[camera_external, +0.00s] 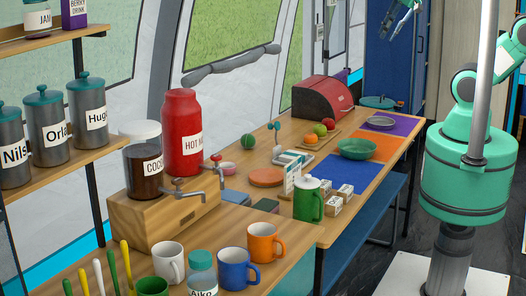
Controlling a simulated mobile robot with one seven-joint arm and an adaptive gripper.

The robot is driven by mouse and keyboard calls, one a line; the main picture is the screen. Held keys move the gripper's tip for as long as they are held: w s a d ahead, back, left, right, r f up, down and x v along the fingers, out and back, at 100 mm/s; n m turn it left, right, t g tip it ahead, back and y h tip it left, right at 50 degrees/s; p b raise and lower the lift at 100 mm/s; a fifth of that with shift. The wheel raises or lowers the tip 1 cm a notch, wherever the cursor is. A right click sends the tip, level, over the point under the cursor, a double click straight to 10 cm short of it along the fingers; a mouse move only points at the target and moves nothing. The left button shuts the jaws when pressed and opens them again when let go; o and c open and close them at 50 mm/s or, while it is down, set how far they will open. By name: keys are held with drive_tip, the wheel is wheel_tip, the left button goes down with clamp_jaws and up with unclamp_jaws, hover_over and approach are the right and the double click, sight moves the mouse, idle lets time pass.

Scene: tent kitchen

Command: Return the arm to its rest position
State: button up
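My gripper (408,6) is at the top edge of the external view, to the right of the window and in front of the blue cabinet. Only part of it shows, and the picture cuts off the arm above it. I cannot tell whether its fingers are open or shut. No held object is visible in the part that shows. My arm's teal and white links stand at the right, partly behind a grey pole. The gripper is well above the table and apart from the things on it.
The wooden table (262,190) holds a green bowl (357,149), a grey plate (381,123), fruit, a red bread box (322,97) and a green pot (308,203). Mugs and a wooden dispenser stand (150,222) are in front. The vertical pole (484,75) stands before my arm.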

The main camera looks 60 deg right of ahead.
drive_tip(key=shift+s+f, duration=0.15)
drive_tip(key=shift+s, duration=0.45)
